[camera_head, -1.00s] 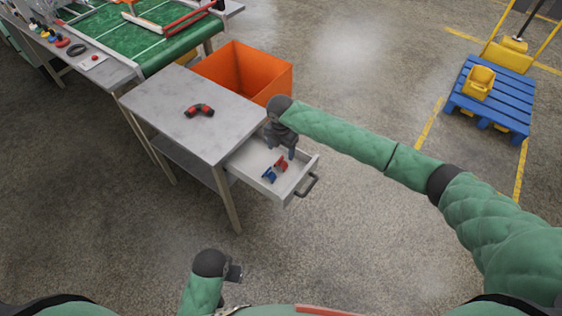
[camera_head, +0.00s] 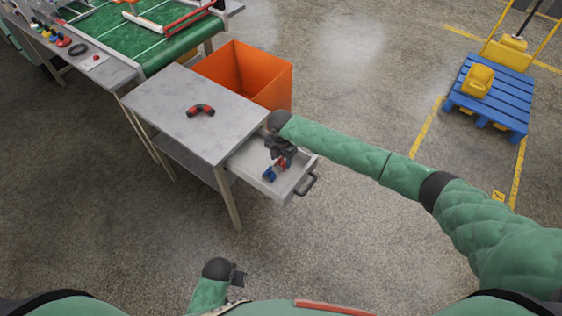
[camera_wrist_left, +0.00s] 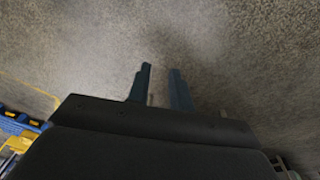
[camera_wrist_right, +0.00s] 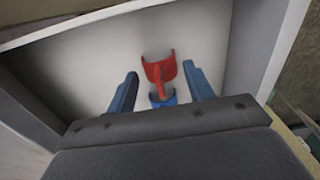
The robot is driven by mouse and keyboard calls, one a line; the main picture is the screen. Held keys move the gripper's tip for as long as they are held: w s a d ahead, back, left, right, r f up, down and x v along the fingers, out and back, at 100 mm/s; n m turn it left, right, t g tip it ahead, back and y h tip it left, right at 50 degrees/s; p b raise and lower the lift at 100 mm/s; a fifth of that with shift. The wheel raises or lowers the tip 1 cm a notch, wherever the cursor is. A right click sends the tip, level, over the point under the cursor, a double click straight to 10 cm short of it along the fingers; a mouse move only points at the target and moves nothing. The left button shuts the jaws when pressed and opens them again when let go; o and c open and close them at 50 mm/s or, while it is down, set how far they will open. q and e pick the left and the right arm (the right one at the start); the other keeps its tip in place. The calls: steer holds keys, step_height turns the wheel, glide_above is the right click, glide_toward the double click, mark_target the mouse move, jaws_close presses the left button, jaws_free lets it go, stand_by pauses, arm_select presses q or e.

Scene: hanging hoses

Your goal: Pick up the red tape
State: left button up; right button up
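The red tape (camera_wrist_right: 158,70) lies in the open white drawer (camera_head: 297,185), beside a blue tape (camera_wrist_right: 164,98). In the head view the red tape (camera_head: 280,164) is partly covered by my right gripper. My right gripper (camera_wrist_right: 160,84) is open and empty inside the drawer area. In the right wrist view the red tape is between and just beyond its fingertips, with the blue one nearer the palm; I cannot tell if either touches a finger. My left gripper (camera_wrist_left: 160,68) is open and empty over bare floor, away from the drawer.
An orange bin (camera_head: 250,75) stands behind the table. A blue pallet (camera_head: 490,100) is far right. Floor in front is clear.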

mark_target(282, 161)
steer(key=c, duration=0.6)
arm_select(q)
steer(key=shift+s, duration=0.1)
arm_select(e)
steer(key=shift+r, duration=0.15)
